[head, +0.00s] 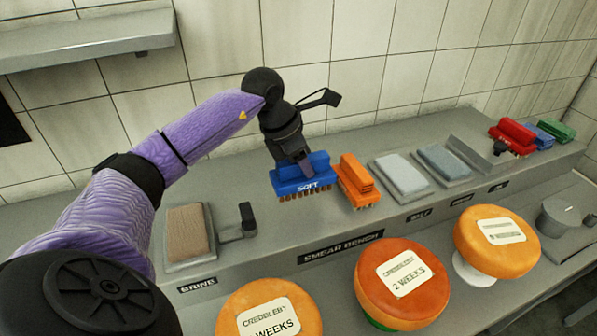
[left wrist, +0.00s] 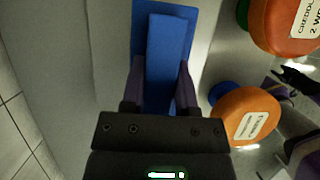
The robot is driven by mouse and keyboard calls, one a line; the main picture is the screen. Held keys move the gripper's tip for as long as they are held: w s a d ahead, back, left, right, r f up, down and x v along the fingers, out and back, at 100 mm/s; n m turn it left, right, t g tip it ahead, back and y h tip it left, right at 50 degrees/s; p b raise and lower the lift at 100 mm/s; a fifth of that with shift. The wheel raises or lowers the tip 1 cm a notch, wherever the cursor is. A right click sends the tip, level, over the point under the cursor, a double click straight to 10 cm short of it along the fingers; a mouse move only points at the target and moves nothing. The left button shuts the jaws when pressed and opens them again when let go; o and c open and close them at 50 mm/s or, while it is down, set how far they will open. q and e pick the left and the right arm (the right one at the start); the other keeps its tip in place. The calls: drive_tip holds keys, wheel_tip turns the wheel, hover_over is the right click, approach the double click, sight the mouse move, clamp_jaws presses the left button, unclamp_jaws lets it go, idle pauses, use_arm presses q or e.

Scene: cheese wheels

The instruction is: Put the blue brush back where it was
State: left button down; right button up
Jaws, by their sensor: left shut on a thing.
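The blue brush (head: 302,178), marked SOFT, has brown bristles pointing down. My left gripper (head: 307,165) is shut on its upper block from above. In the left wrist view the blue brush (left wrist: 170,45) lies between the two purple fingers (left wrist: 160,90).
The bench (head: 330,230) carries a brown pad (head: 189,235), a black holder (head: 247,219), grey pads (head: 402,175) and red, blue and green brushes (head: 513,138) at the far right. Orange cheese wheels (head: 383,305) stand in front, lower. A shelf (head: 90,40) hangs at upper left.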

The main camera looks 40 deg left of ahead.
sight(303, 181)
use_arm(q)
drive_tip(key=shift+f+b, duration=0.35)
drive_tip(key=shift+f, duration=2.35)
drive_tip(key=shift+c, duration=1.8)
unclamp_jaws()
drive_tip(key=shift+r, duration=0.3)
drive_tip(key=p+v, duration=0.1)
drive_tip(key=v, duration=1)
drive_tip(key=shift+s+a+r, duration=0.1)
drive_tip(key=shift+s+r, duration=0.1)
drive_tip(key=shift+r, duration=0.1)
